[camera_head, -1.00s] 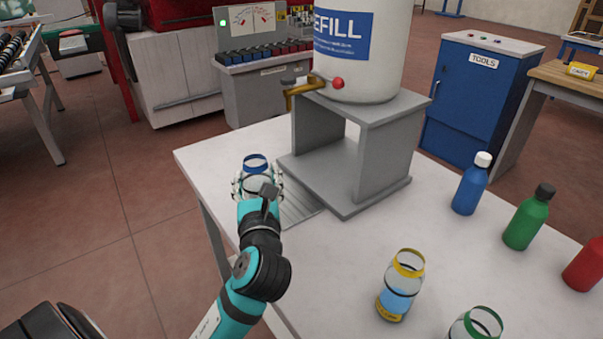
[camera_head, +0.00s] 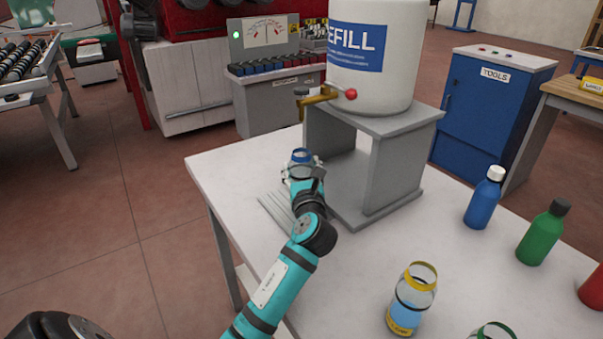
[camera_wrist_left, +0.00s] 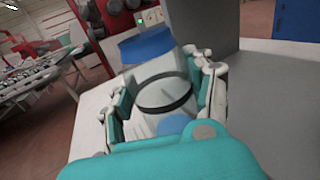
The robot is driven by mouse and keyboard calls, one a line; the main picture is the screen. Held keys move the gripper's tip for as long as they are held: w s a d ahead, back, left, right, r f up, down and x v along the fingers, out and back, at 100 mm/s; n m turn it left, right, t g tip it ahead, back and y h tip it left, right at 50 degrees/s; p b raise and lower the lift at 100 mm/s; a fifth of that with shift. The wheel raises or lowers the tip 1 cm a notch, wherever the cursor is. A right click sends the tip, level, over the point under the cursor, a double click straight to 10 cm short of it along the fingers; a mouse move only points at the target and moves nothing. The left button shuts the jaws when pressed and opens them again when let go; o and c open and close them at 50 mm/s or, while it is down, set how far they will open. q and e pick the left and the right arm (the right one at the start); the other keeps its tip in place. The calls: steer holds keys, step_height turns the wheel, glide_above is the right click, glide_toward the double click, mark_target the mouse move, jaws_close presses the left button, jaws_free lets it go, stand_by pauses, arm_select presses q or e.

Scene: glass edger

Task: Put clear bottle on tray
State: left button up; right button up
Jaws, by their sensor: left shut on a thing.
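A clear bottle (camera_head: 302,157) with a blue rim is held in my left gripper (camera_head: 303,173), at the left side of the grey stand. In the left wrist view, the fingers of the gripper (camera_wrist_left: 165,95) close around the clear body of the bottle (camera_wrist_left: 162,88), below its blue rim. A dark ring shows around the body. A grey slatted tray (camera_head: 272,209) lies on the white table in front of the bottle, partly hidden by my arm. I cannot tell whether the bottle touches the tray. My right gripper is not in view.
A white REFILL tank (camera_head: 378,88) with a brass tap (camera_head: 318,98) stands on the grey stand (camera_head: 392,180), close to my left gripper. Yellow-rimmed (camera_head: 411,300), blue (camera_head: 484,203) and green bottles (camera_head: 543,235) stand at the right. The middle of the white table (camera_head: 400,240) is clear.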

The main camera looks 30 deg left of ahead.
arm_select(q)
steer(key=shift+f, duration=0.25)
steer(key=o, duration=1.2)
steer(key=shift+f, duration=0.15)
steer(key=v, duration=1.2)
